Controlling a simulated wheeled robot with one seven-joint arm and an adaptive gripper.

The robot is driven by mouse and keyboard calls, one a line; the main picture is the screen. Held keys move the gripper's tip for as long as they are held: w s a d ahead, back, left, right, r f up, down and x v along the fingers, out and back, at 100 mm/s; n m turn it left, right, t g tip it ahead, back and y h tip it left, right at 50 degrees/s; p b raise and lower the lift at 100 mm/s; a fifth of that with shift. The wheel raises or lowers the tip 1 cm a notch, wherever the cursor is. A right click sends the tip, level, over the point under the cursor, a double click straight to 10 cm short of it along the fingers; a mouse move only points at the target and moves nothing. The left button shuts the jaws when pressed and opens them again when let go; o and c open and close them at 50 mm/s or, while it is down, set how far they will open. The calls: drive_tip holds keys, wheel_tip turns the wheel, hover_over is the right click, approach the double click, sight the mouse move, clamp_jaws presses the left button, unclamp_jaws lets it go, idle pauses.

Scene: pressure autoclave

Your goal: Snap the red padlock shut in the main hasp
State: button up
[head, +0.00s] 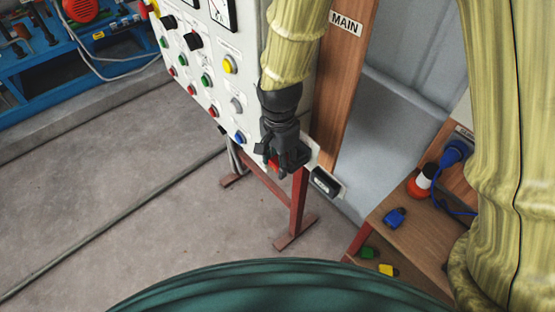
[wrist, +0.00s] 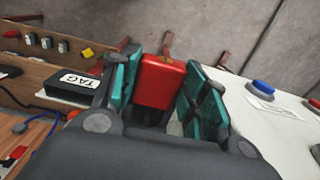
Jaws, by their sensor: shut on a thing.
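My gripper (head: 286,166) is beside the lower edge of the control panel, at the foot of the wooden post with the MAIN label (head: 346,24). It is shut on the red padlock (head: 273,163). In the wrist view the red padlock body (wrist: 160,82) sits between the two teal finger pads of my gripper (wrist: 157,85). The padlock's shackle is not visible in either view. The main hasp is not clearly seen; my gripper covers that spot, so I cannot tell whether the shackle passes through it.
A black block (head: 325,182) sits just right of my gripper; its TAG label (wrist: 75,79) shows in the wrist view. The white panel (head: 215,65) with coloured buttons is close on the left. Blue (head: 396,217), green (head: 369,252) and yellow (head: 387,270) padlocks lie lower right.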

drive_tip(key=shift+w+d, duration=0.1)
drive_tip(key=shift+d, duration=0.05)
drive_tip(key=o, duration=1.2)
drive_tip(key=shift+w, duration=0.1)
drive_tip(key=shift+o, duration=0.2)
drive_tip(key=shift+r, duration=0.1)
drive_tip(key=shift+d+r, duration=0.1)
drive_tip(key=shift+r, duration=0.5)
wheel_tip(320, 180, up, 11)
drive_tip(key=shift+a+f, duration=0.2)
drive_tip(key=shift+a, duration=0.1)
